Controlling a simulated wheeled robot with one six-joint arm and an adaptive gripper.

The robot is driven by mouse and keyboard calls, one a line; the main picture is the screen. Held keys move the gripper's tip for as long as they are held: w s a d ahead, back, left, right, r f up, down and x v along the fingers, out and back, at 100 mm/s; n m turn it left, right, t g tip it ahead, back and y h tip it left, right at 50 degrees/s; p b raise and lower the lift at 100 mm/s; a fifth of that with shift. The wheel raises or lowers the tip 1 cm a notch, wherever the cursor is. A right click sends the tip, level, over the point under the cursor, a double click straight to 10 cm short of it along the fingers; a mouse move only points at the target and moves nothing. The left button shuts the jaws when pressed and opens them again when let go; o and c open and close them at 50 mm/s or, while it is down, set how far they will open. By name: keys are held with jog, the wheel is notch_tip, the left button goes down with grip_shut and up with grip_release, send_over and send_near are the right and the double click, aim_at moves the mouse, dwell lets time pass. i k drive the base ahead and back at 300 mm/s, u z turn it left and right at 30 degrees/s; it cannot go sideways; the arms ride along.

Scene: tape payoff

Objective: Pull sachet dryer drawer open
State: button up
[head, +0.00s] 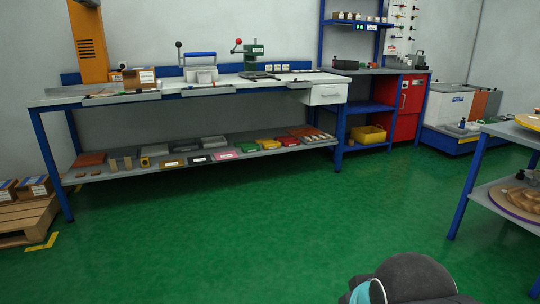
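A white drawer unit (325,95) hangs under the right end of the long workbench, and its front looks closed. A red cabinet (406,96) with a dark handle and a small pale label stands just right of it, below the counter, and its front also looks shut. I cannot read any label, so I cannot tell which of these is the sachet dryer drawer. A dark rounded part of my arm (405,277) with a teal band shows at the bottom right. My gripper's fingers are not in view.
The workbench (215,88) carries a green press (253,57) and other tools. Its lower shelf holds several coloured trays. A blue-legged rack (465,180) stands at the right, and a pallet (27,220) with boxes at the left. The green floor (255,220) between is clear.

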aim_at(329, 93)
jog(key=z, duration=0.1)
jog(key=i, duration=1.95)
jog(key=z, duration=0.4)
jog(key=i, duration=2.25)
jog(key=z, duration=0.15)
